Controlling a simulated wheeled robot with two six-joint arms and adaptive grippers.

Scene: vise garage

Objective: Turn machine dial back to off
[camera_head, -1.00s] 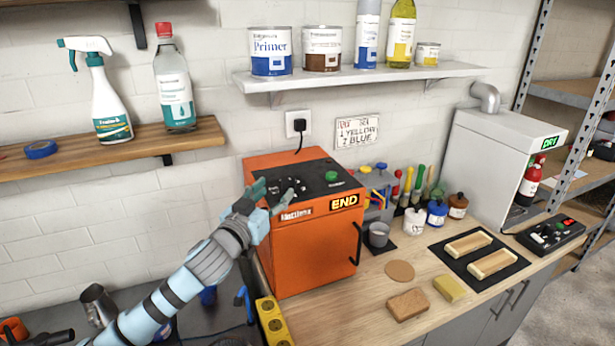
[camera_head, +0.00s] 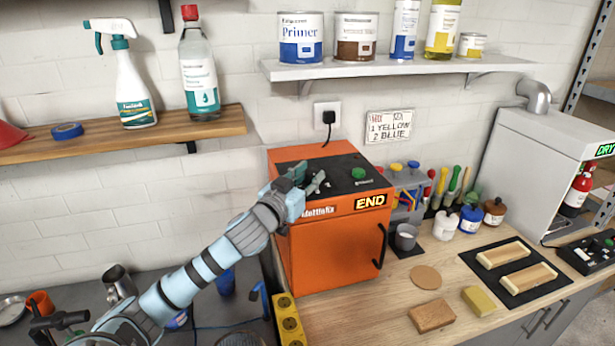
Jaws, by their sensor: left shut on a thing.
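The orange machine (camera_head: 325,255) stands on the wooden bench with a black top panel, a green button (camera_head: 358,173) and a lit "END" sign (camera_head: 370,201) on its front. My left gripper (camera_head: 306,180) reaches in from the left over the left part of the top panel. Its fingers are shut on the machine's dial, which is mostly hidden by the fingers, so its pointer position cannot be read. My right gripper is not in view.
A yellow power strip (camera_head: 287,318) lies at the machine's front left. A grey cup (camera_head: 406,238), paint jars and a brush rack stand to its right. A sponge (camera_head: 478,301) and a brown block (camera_head: 433,316) lie in front. A shelf (camera_head: 400,70) hangs above.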

